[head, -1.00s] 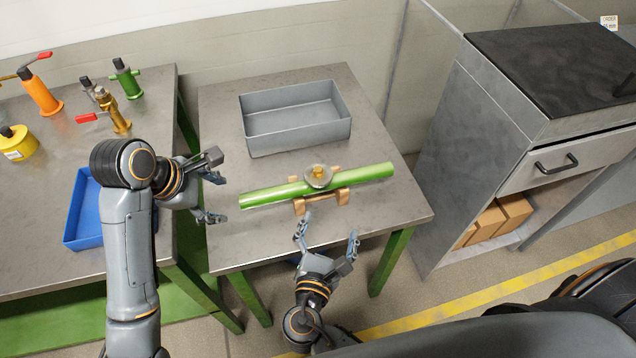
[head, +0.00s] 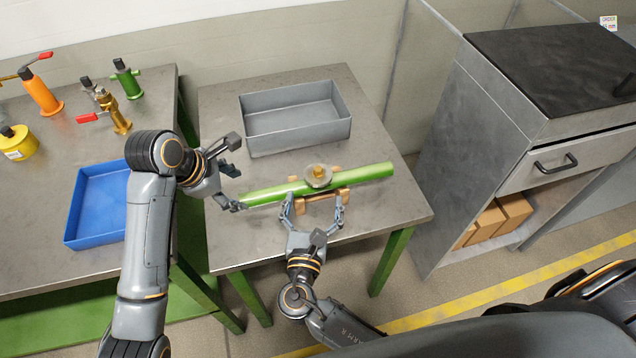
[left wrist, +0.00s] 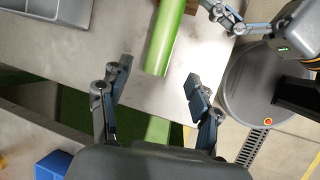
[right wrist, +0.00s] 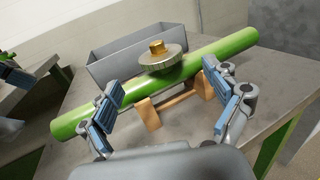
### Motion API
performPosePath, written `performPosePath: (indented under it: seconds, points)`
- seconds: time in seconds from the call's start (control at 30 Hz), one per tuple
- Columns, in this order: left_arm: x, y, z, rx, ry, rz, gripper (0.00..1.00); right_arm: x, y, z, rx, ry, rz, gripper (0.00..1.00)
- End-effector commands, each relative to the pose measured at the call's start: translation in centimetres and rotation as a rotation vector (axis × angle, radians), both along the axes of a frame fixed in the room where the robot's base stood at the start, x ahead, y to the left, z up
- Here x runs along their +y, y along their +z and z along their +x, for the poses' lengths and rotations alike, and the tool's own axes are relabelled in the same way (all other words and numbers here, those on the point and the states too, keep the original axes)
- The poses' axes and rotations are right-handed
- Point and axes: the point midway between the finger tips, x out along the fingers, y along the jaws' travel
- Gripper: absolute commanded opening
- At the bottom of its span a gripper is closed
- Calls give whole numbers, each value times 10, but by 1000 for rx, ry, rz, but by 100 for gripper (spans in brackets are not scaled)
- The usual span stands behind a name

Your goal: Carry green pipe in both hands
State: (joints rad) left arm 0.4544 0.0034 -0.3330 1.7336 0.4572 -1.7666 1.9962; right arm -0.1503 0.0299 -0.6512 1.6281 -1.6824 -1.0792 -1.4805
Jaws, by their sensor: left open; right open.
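The green pipe (head: 364,174) lies across a wooden cradle (head: 327,195) on the metal table, with a grey disc and brass nut (head: 318,176) at its middle. It also shows in the left wrist view (left wrist: 166,38) and the right wrist view (right wrist: 218,49). My left gripper (head: 238,175) is open at the pipe's left end; in its wrist view the pipe end lies just beyond and between the fingers. My right gripper (head: 314,205) is open on the near side of the pipe, its fingers either side of the cradle. In its wrist view the fingertips (right wrist: 165,90) reach close to the pipe; contact is unclear.
A grey bin (head: 295,117) stands behind the pipe. A blue tray (head: 100,207) and several valves, one orange (head: 41,94), are on the left table. A cabinet (head: 520,120) stands right. The table's right side is clear.

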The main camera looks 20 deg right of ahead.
Motion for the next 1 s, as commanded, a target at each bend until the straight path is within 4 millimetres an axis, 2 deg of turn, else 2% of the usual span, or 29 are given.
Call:
performPosePath:
  seconds: [0.2, 0.4, 0.6, 0.87, 1.0]
  points:
    - [-16, -38, 10, 2, 0, 1, 63, -18, 0, 39, -1, -1, -2, 89]
    - [-27, -61, 16, 1, 0, 0, 63, -28, 0, 63, 0, 0, 0, 89]
    - [-31, -69, 18, -1, -1, 0, 63, -32, 0, 71, 1, 0, 1, 89]
    - [-31, -69, 18, -1, -1, 0, 63, -32, 0, 71, 1, 0, 1, 89]
    - [-30, -69, 18, -1, -1, 0, 34, -32, 0, 71, 1, 0, 1, 61]
